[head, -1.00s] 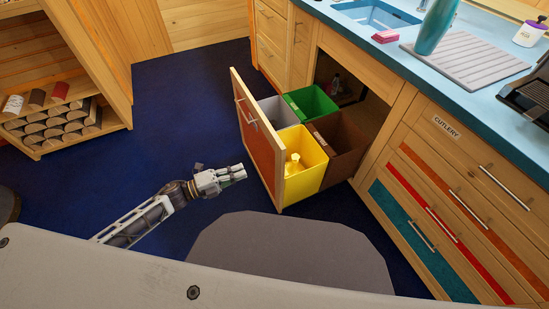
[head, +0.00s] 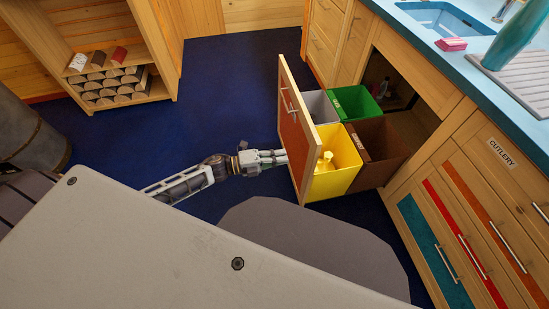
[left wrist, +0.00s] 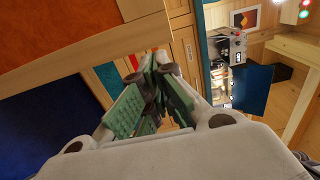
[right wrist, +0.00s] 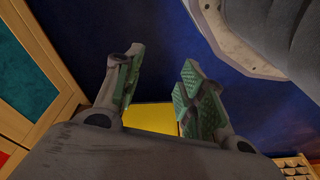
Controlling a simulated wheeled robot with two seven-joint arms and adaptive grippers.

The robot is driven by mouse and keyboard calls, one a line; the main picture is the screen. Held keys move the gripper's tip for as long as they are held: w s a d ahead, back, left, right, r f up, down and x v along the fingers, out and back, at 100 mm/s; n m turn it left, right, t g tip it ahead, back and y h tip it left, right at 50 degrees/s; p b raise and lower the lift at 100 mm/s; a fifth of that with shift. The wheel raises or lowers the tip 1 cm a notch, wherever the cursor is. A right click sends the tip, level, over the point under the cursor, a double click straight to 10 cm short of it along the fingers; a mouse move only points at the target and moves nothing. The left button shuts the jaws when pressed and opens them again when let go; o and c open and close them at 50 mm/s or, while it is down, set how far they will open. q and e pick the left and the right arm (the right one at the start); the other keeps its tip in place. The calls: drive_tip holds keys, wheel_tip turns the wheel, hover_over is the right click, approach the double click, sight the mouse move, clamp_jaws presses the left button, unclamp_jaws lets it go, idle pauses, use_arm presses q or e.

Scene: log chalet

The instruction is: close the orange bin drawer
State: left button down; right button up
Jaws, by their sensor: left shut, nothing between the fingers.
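The bin drawer stands pulled out from the counter, with its orange front panel (head: 293,135) facing left in the head view. Inside are a grey bin (head: 319,106), a green bin (head: 356,101), a yellow bin (head: 338,165) and a brown bin (head: 383,150). My left gripper (head: 284,158) is shut and empty, its tips right by the outer face of the front; I cannot tell if they touch. The left wrist view shows its fingers closed together (left wrist: 151,70) beside the orange panel (left wrist: 70,30). My right gripper (right wrist: 163,58) is open and empty in its wrist view.
The drawer's cabinet opening (head: 402,90) is dark behind the bins. Cutlery drawers (head: 470,215) stand at right under the blue counter. A log shelf (head: 110,75) is at far left. The blue floor (head: 215,95) left of the drawer is clear.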

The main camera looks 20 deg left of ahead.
use_arm(q)
drive_tip(key=b+x, duration=0.1)
drive_tip(key=x, duration=0.9)
use_arm(e)
drive_tip(key=r, duration=0.2)
drive_tip(key=s+r, duration=0.1)
drive_tip(key=shift+a+r, duration=0.4)
use_arm(q)
drive_tip(key=shift+w+d, duration=0.2)
drive_tip(key=shift+d, duration=0.05)
use_arm(e)
drive_tip(key=shift+w, duration=0.25)
